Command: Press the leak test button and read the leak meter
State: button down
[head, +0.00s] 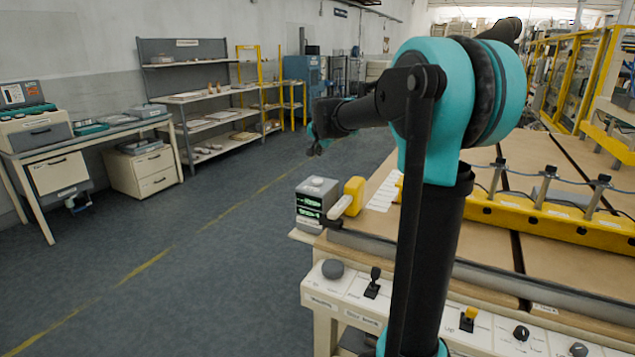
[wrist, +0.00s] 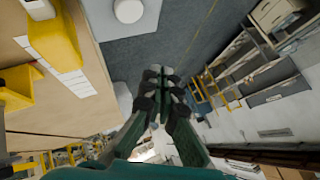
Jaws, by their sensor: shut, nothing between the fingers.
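A small grey box with green lit displays (head: 310,210) stands at the near left corner of the table; it looks like the leak meter, and its figures are too small to read. A round pale button (head: 317,181) is on its top. In the wrist view the box's grey top (wrist: 150,18) and the round button (wrist: 128,10) show at the upper edge. My gripper (head: 316,146) hangs in the air above and beyond the box, apart from it. In the wrist view my gripper's fingers (wrist: 157,76) are together and empty.
A yellow block (head: 353,196) and a pale handle (head: 339,208) are right beside the box. A yellow rail (head: 545,216) crosses the table. The front panel (head: 395,310) carries a dark round knob (head: 332,268), levers and other knobs. The floor at left is clear.

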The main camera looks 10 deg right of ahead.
aim_at(318, 182)
jog(key=shift+f, duration=3.7)
jog(key=shift+f, duration=0.2)
jog(key=shift+f, duration=0.25)
jog(key=shift+f, duration=0.5)
jog(key=shift+r, duration=0.95)
jog(key=shift+r, duration=0.1)
jog(key=shift+r, duration=2.4)
